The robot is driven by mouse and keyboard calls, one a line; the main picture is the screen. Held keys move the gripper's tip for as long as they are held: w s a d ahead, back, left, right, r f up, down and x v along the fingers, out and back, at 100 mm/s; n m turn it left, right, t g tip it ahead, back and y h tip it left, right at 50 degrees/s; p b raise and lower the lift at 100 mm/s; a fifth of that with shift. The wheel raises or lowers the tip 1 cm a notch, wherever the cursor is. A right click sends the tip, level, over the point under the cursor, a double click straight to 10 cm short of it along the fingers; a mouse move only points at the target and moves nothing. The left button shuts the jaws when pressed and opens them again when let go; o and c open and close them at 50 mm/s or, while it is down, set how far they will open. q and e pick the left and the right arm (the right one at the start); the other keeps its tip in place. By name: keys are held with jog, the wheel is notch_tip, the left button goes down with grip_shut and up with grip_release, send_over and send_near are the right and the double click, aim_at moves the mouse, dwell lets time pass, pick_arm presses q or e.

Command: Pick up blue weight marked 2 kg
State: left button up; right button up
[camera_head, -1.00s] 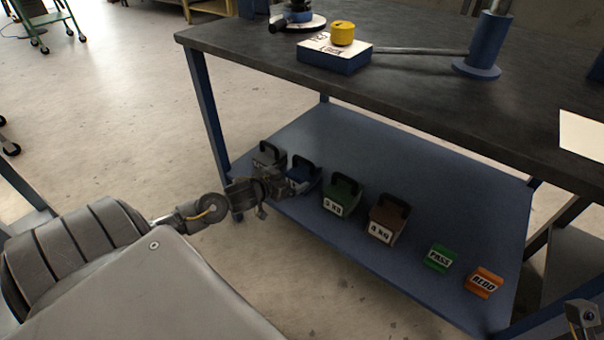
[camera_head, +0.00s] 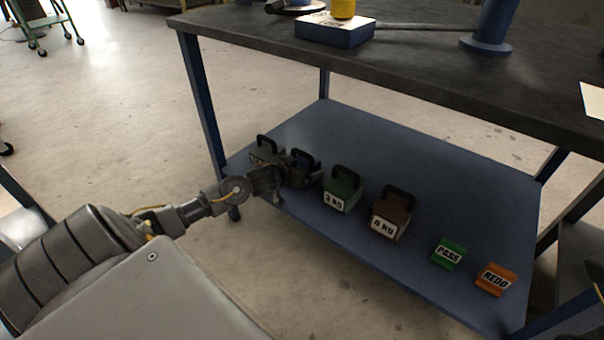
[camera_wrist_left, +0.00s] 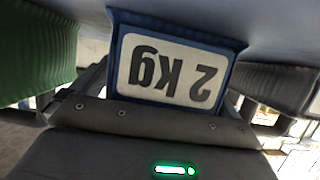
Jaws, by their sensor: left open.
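The blue weight stands on the lower shelf between the grey and green weights. In the head view my left gripper (camera_head: 294,174) hides most of it, and its black handle (camera_head: 306,158) shows above. In the left wrist view its blue-framed white label (camera_wrist_left: 172,70) reads "2 kg", upside down, close in front of the gripper. My left gripper is open, with a jaw towards either side of the weight. Whether the jaws touch it cannot be told. My right gripper is out of view.
A green weight (camera_head: 342,187) and a brown 4 kg weight (camera_head: 391,212) stand to the right, a grey weight (camera_head: 265,148) to the left. Green PASS (camera_head: 448,254) and orange REDO (camera_head: 495,279) blocks lie further right. The tabletop (camera_head: 400,75) overhangs the shelf (camera_head: 440,180).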

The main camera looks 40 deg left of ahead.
pick_arm(q)
jog(key=shift+c, duration=0.4)
jog(key=c, duration=1.7)
jog(key=shift+w+r, duration=0.1)
jog(key=shift+r, duration=0.2)
jog(key=shift+c, duration=0.5)
jog(key=shift+r, duration=0.1)
